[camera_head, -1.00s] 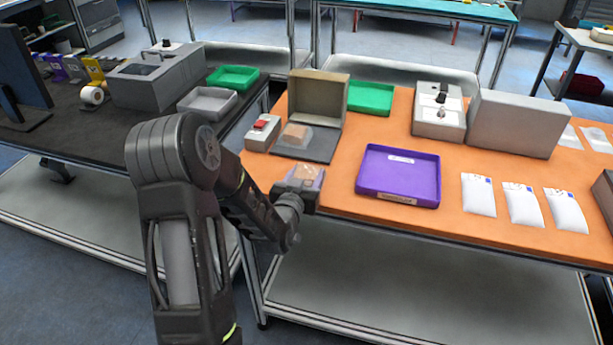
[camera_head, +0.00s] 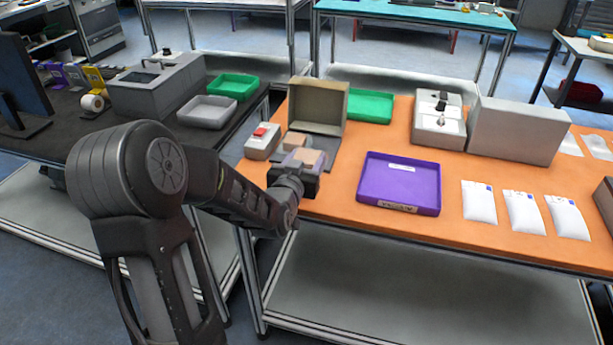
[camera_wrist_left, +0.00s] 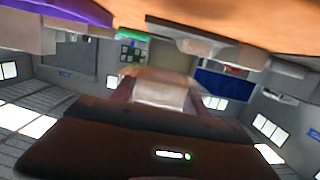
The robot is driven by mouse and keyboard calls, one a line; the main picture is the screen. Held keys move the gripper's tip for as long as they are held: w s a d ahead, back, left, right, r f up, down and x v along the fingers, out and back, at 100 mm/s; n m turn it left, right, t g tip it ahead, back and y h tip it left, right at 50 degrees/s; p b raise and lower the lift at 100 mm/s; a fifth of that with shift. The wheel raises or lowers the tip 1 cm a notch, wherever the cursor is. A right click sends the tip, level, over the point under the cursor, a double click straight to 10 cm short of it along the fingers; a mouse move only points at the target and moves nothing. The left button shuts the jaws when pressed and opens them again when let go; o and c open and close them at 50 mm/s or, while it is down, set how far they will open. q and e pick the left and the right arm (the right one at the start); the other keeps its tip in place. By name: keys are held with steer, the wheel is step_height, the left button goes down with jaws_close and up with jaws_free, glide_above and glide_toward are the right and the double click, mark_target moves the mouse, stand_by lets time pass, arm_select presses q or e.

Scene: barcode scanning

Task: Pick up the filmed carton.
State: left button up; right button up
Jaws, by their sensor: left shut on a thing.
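My left gripper (camera_head: 303,160) is shut on a small brown carton (camera_head: 311,157) over the front edge of the dark grey mat (camera_head: 326,158). In the left wrist view the carton (camera_wrist_left: 160,93) shows pale and shiny between the two fingers (camera_wrist_left: 158,95). A second brown carton (camera_head: 296,140) sits on the mat just behind the gripper, partly hidden by it. I cannot tell whether the held carton touches the mat. My right gripper is not in view.
An open brown box (camera_head: 318,106) stands behind the mat, with a grey device with a red top (camera_head: 262,141) to its left. A purple tray (camera_head: 399,183) lies to the right, white packets (camera_head: 479,202) beyond it. A green tray (camera_head: 371,106) stands at the back.

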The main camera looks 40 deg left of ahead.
mark_target(306, 155)
arm_select(q)
steer(key=shift+r, duration=1.15)
steer(key=shift+a+r, duration=0.1)
steer(key=shift+r, duration=0.3)
steer(key=d+f+m+h, duration=0.1)
steer(key=d+f, duration=0.1)
steer(key=d, duration=0.6)
steer(key=d+f+m+h, duration=0.1)
steer(key=d+f+h, duration=0.1)
steer(key=d, duration=0.5)
steer(key=d+f+m+t+h, duration=0.1)
steer(key=d+f+h, duration=0.1)
steer(key=d, duration=0.6)
steer(key=shift+s+d+f+m, duration=0.2)
steer(key=shift+f, duration=0.15)
steer(key=shift+s+d+f+m, duration=0.15)
steer(key=shift+f+m, duration=0.05)
steer(key=shift+f, duration=0.15)
